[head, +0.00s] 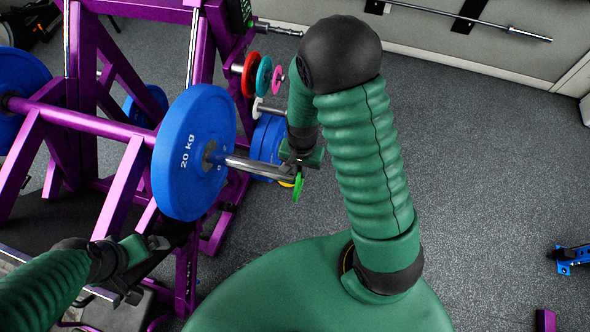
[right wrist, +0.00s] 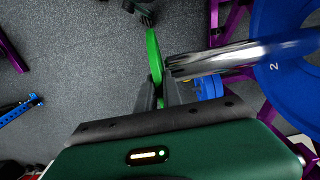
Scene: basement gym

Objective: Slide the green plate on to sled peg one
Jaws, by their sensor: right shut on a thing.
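The green plate (head: 298,187) is small and thin, seen nearly edge-on at the free end of a steel peg (head: 255,167). My right gripper (head: 299,168) is shut on it. In the right wrist view the green plate (right wrist: 154,55) stands up from between the fingers (right wrist: 157,95), just beside the peg's end (right wrist: 178,67). I cannot tell whether the plate touches the peg or lines up with it. The peg sticks out from a blue 20 kg plate (head: 187,170) on the purple frame. My left gripper (head: 147,270) is open and empty at the lower left.
The purple frame (head: 110,215) fills the left side. Beyond the peg, a rack holds small red (head: 250,75), teal (head: 264,76) and pink (head: 278,80) plates and larger blue plates (head: 262,140). The grey floor (head: 480,170) to the right is mostly clear.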

